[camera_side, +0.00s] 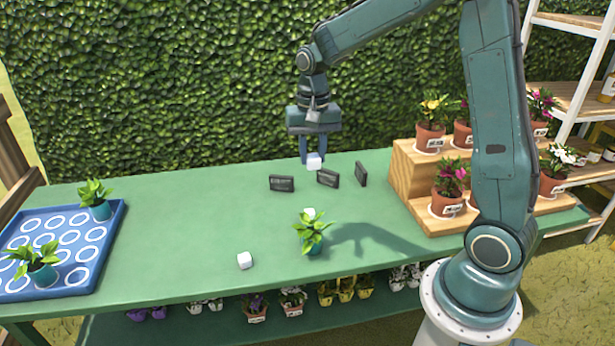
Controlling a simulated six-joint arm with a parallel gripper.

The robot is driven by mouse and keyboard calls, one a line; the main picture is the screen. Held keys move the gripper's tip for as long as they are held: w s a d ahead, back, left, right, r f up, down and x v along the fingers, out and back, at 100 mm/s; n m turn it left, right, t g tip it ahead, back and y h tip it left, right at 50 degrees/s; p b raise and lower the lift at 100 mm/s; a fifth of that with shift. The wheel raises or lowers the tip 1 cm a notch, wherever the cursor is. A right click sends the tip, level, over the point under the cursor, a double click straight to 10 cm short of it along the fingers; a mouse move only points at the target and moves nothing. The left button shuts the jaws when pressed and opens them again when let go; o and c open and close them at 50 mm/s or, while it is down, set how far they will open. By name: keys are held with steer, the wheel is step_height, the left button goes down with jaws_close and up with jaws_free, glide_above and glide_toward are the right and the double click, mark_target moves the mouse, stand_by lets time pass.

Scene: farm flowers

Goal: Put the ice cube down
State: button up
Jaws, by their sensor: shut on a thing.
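My gripper (314,158) points down near the back edge of the green table and is shut on a white ice cube (315,162). The held cube shows between the fingertips, above or near the tabletop; I cannot tell whether it touches. A second white cube (245,260) lies on the table near the front edge. A third white cube (309,213) is partly hidden behind a green leafy plant (312,235) at the table's middle.
The green table (200,215) has free room left of centre. Small dark signs (281,183) (328,179) (361,173) stand near the gripper. A blue tray (108,243) with potted plants is at left. A wooden stepped stand (404,180) with potted flowers is at right.

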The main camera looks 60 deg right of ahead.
steer(key=shift+w+a, duration=0.1)
glide_above(311, 231)
step_height(311, 231, down, 16)
steer(key=shift+f, duration=0.1)
stand_by(0.6)
steer(key=shift+f, duration=1.9)
steer(key=shift+f, duration=0.15)
steer(key=o, duration=0.9)
steer(key=shift+o, duration=0.2)
steer(key=shift+r, duration=0.2)
